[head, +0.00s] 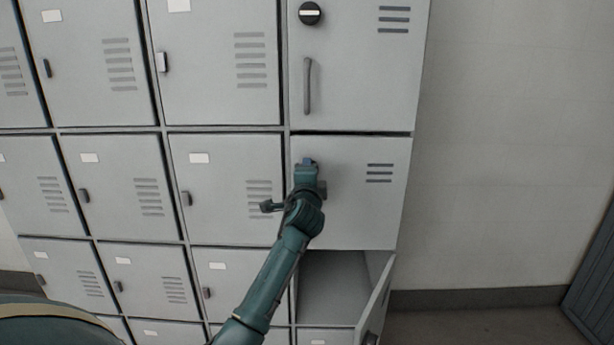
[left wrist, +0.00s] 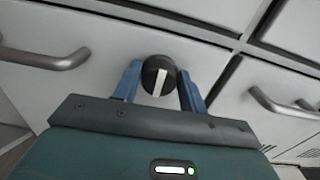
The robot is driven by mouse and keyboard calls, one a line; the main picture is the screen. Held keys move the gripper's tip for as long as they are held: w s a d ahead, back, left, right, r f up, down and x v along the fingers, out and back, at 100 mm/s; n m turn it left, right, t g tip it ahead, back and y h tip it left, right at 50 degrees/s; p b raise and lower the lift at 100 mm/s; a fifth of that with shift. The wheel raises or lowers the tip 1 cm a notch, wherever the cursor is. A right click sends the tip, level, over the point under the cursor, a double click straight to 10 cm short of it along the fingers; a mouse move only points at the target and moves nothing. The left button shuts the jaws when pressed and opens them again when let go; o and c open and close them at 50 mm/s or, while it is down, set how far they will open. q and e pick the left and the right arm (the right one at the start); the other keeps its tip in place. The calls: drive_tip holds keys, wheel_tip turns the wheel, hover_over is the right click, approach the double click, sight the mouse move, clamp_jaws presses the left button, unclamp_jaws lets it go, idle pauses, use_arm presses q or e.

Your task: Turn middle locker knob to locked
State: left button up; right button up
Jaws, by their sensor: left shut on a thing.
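The middle locker door (head: 368,215) in the right column is closed, with vent slots at its upper right. My left gripper (head: 308,162) is at this door's upper left and hides its knob in the head view. In the left wrist view the round black knob (left wrist: 158,75) sits between the two blue fingers, and the gripper is shut on it. The knob's white bar runs nearly up and down in that picture, slightly tilted. My right gripper is in neither view.
The upper locker (head: 350,70) has a black knob (head: 309,13) with its white bar level, and a vertical handle (head: 308,86). Below the middle locker, a door (head: 376,300) stands open. Smaller lockers fill the left. A bare wall (head: 500,130) is at right.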

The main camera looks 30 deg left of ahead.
use_arm(q)
drive_tip(key=o, duration=1)
drive_tip(key=shift+c, duration=0.2)
drive_tip(key=b+v, duration=0.1)
drive_tip(key=v, duration=1.2)
drive_tip(key=shift+s, duration=0.1)
